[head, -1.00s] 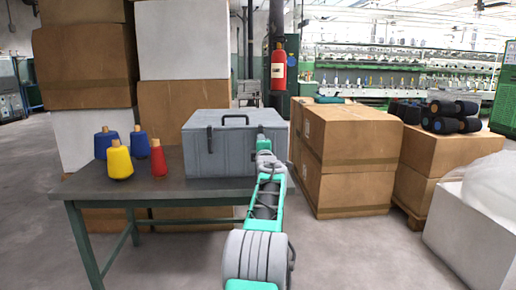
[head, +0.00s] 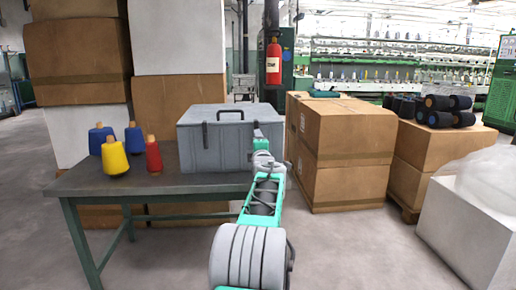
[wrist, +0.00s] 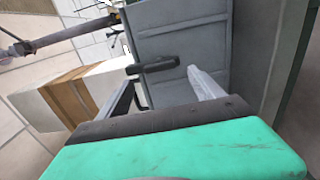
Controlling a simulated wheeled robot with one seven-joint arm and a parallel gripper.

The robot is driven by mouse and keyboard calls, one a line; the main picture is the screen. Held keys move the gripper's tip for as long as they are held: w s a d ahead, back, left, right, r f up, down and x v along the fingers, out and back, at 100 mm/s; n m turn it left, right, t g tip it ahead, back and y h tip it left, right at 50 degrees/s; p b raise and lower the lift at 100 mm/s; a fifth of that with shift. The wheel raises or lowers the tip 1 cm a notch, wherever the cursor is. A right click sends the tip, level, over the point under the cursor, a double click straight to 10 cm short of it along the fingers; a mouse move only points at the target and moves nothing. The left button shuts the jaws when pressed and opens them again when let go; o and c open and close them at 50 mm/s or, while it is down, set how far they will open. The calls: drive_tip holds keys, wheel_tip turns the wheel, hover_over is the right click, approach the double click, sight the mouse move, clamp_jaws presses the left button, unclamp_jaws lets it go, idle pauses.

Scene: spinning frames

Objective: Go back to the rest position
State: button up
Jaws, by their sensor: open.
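My gripper (wrist: 165,78) is open in the wrist view, with a gap between its fingers and nothing seen held. Beyond it is the grey case (wrist: 190,35), close by. A dark bar shows by the fingertips; I cannot tell whether it is a finger pad or a handle. In the head view my arm reaches forward to the right front of the grey case (head: 212,150), which sits closed on the table with its handle on top. My fingers are largely hidden there behind my own arm. I cannot tell whether they touch the case.
The dark table (head: 130,186) holds several yarn cones, including a yellow cone (head: 115,158) and a red cone (head: 154,157), left of the case. Stacked cartons (head: 345,135) stand right; tall stacked boxes (head: 80,55) stand behind left.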

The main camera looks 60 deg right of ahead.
drive_tip(key=v, duration=0.3)
drive_tip(key=w+a+r+y+p, duration=0.45)
drive_tip(key=w+a+p, duration=0.35)
drive_tip(key=w+a, duration=0.3)
drive_tip(key=w+a+r+m+y+p, duration=0.1)
drive_tip(key=w+a+y+p, duration=0.15)
drive_tip(key=a, duration=0.45)
drive_tip(key=w+a+r+m+y+p, duration=0.1)
drive_tip(key=a+p, duration=0.3)
drive_tip(key=a, duration=0.4)
drive_tip(key=w+a+r+y+p, duration=0.1)
drive_tip(key=w+a+p, duration=0.15)
drive_tip(key=a, duration=0.45)
drive_tip(key=s+a+r+m+g+y+p, duration=0.1)
drive_tip(key=s+a+y+p, duration=0.15)
drive_tip(key=a+p, duration=0.6)
drive_tip(key=s+a+r+m+g+y+p, duration=0.1)
drive_tip(key=s+a+r+g+y+p, duration=0.15)
drive_tip(key=a, duration=1.05)
drive_tip(key=s+a+m+g+y+p, duration=0.1)
drive_tip(key=s+a+m+g+p, duration=0.1)
drive_tip(key=s+a+p, duration=0.6)
drive_tip(key=s+a+g, duration=0.1)
drive_tip(key=s+a, duration=0.4)
drive_tip(key=s, duration=0.2)
drive_tip(key=shift+s+a+f+m, duration=0.15)
drive_tip(key=shift+a+f+m, duration=0.1)
drive_tip(key=shift+a+m, duration=0.05)
